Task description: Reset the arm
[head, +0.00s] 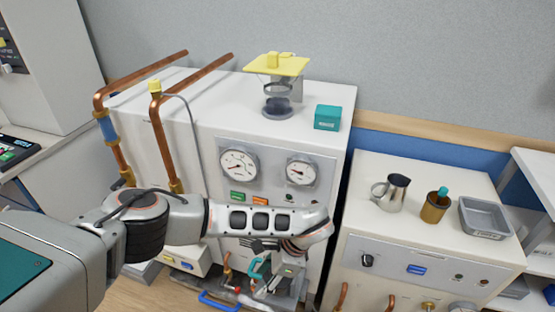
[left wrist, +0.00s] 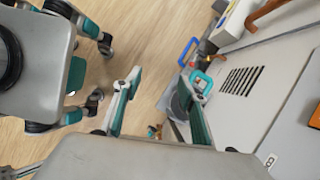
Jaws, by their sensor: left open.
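My left arm (head: 262,219) reaches from the left across the front of the white gauge cabinet (head: 300,235) and bends down at its wrist. My left gripper (head: 272,283) hangs low in front of that cabinet, near the floor-level equipment. In the left wrist view its two teal-edged fingers (left wrist: 160,95) are spread wide apart. I see wooden floor between them and nothing held. A dark grey and teal item (left wrist: 201,82) lies beyond the right finger, partly hidden by it. My right gripper is in neither view.
A blue handle (head: 219,301) stands low beside the gripper. Copper pipes (head: 160,135) rise at the cabinet's left. Open floor (left wrist: 135,40) shows in the wrist view.

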